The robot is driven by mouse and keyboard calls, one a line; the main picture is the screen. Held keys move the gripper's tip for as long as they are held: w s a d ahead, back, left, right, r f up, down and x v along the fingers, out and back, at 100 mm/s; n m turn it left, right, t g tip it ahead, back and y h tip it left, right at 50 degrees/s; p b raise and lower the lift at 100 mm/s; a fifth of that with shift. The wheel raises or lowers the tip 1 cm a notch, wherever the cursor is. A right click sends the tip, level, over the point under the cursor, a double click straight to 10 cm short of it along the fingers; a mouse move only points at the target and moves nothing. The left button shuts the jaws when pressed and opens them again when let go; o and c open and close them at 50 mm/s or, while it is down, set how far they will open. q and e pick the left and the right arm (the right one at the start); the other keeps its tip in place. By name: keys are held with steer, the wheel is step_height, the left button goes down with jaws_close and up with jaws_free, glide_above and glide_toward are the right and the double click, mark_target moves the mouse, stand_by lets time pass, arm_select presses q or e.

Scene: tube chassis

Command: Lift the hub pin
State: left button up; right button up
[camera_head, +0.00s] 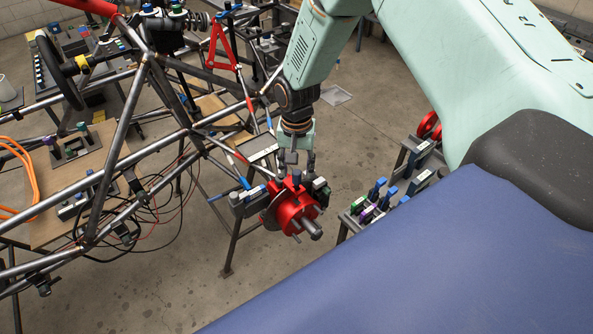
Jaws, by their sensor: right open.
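The red hub (291,208) sits at the end of the suspension arms, right of the tube chassis (150,62). A thick grey stub (311,229) sticks out of its front, with thinner studs around it. Small grey, green and white parts cluster at the hub's upper right (321,187); which of these is the hub pin I cannot tell. My right gripper (296,166) points down just above the hub's top, its fingers apart. Whether it touches anything is too small to tell. My left gripper is out of view.
A rack with blue, purple and green clamps (372,204) stands right of the hub. Left are a wooden board (75,185), loose cables (150,215) and a steering wheel (58,70). Bare concrete floor (265,285) shows below the hub.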

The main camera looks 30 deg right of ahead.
step_height(320, 180, up, 10)
steer(key=shift+r, duration=0.15)
stand_by(0.6)
